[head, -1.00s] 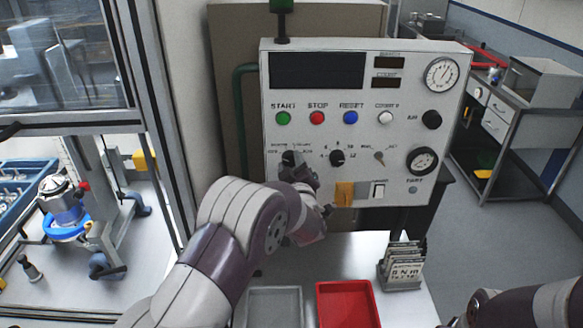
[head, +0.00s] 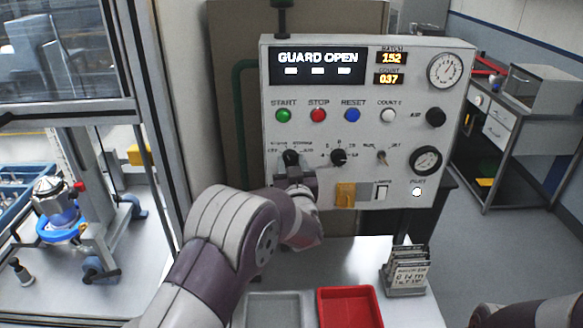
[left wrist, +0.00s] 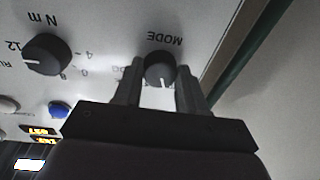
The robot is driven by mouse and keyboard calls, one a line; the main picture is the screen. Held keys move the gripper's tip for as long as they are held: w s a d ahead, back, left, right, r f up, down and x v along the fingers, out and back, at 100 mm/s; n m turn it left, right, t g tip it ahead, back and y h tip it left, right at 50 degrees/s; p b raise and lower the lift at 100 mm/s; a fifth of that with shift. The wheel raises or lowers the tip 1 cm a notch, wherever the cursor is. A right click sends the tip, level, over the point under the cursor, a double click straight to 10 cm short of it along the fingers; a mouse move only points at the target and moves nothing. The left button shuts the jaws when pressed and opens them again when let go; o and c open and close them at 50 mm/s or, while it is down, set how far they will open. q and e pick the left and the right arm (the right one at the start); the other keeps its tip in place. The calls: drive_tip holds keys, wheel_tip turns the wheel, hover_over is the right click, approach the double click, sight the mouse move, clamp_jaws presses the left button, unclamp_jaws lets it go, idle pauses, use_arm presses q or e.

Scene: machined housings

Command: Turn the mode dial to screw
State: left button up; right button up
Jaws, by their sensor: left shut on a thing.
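The mode dial (head: 291,157) is a black knob at the lower left of the grey control panel (head: 400,110). My left gripper (head: 292,166) is at the dial, in front of its lower part. In the left wrist view, the two fingers of my left gripper (left wrist: 160,82) are shut on the mode dial (left wrist: 159,66), one on each side. That view is upside down, with the word MODE inverted. The dial's white line points roughly toward the panel's top. The marks around it are too small or hidden to tell which it meets. My right gripper is out of view.
The display (head: 317,68) reads GUARD OPEN. The Nm dial (head: 338,157) is right of the mode dial, with a yellow block (head: 345,195) below. A grey tray (head: 273,310), a red tray (head: 349,308) and a card holder (head: 407,272) stand on the bench below.

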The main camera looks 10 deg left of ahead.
use_arm(q)
drive_tip(key=shift+f+m, duration=0.2)
drive_tip(key=shift+m, duration=0.1)
drive_tip(key=o, duration=1.1)
drive_tip(key=shift+c, duration=0.2)
drive_tip(key=r+b+v, duration=0.1)
drive_tip(key=b+v, duration=0.4)
drive_tip(key=v, duration=0.7)
drive_tip(key=shift+s+f, duration=0.25)
drive_tip(key=shift+f, duration=0.15)
drive_tip(key=shift+d, duration=0.1)
